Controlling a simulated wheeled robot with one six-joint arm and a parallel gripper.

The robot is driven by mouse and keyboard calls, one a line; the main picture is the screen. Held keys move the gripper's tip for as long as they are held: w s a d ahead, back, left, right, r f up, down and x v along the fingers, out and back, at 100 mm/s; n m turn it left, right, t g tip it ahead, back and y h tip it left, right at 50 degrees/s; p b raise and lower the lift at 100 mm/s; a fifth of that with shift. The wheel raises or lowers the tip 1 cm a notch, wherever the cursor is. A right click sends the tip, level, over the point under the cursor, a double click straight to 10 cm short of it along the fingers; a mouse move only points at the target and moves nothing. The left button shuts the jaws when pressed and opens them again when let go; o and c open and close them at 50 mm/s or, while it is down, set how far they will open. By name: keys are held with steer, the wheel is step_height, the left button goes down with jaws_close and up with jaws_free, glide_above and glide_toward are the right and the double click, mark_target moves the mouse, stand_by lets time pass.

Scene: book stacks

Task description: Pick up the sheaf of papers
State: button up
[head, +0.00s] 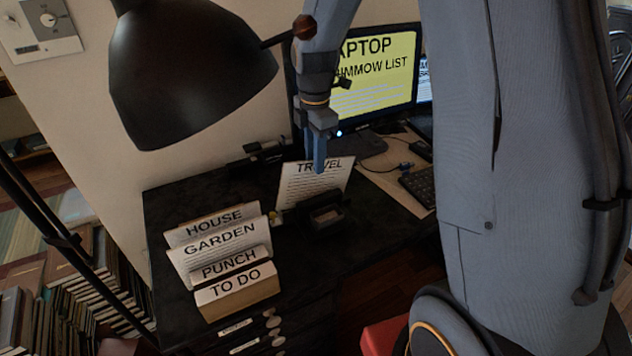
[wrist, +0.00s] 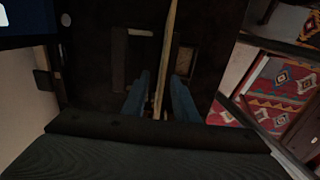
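A white sheaf of papers headed "TRAVEL" (head: 314,185) stands upright, leaning slightly, on the dark desk behind a small dark tray. My gripper (head: 318,162) points down at its top edge and covers part of the heading. In the wrist view the sheaf shows edge-on as a thin pale strip (wrist: 166,62). The two blue fingers of my gripper (wrist: 160,92) are apart, one on each side of the strip, with narrow dark gaps between. I cannot see clear contact.
A holder with cards (head: 226,255) marked HOUSE, GARDEN, PUNCH and TO DO stands left on the desk (head: 172,195). A small dark tray (head: 326,214) sits in front of the sheaf. A monitor (head: 375,75) and keyboard are behind right. A black lamp (head: 185,75) hangs at upper left.

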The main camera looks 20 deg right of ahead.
mark_target(316, 183)
steer(key=shift+s+f+p, duration=0.2)
steer(key=shift+f+p, duration=0.65)
steer(key=shift+f, duration=1.55)
steer(key=shift+f, duration=0.25)
steer(key=shift+c, duration=0.6)
jaws_close()
